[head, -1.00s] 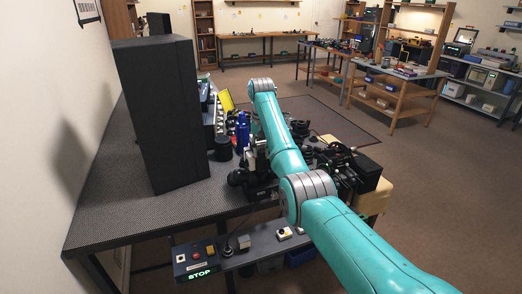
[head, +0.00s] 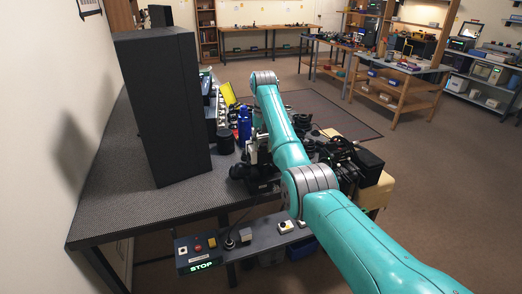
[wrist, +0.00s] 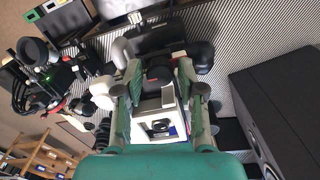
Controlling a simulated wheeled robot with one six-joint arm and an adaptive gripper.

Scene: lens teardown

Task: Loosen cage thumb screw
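In the wrist view my gripper (wrist: 159,72) has its two green-grey fingers spread apart. A dark rounded part (wrist: 157,76) lies between the fingertips; I cannot tell whether they touch it. A silver-white block (wrist: 160,122) with a dark round opening shows between the fingers, nearer the camera. I cannot make out the cage thumb screw for certain.
A tall black box (head: 155,110) stands on the textured bench (head: 120,205), left of the arm; it also shows at the right of the wrist view (wrist: 275,115). A blue bottle (head: 244,124) stands near the arm. A control box with a lit STOP sign (head: 202,266) is at the front.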

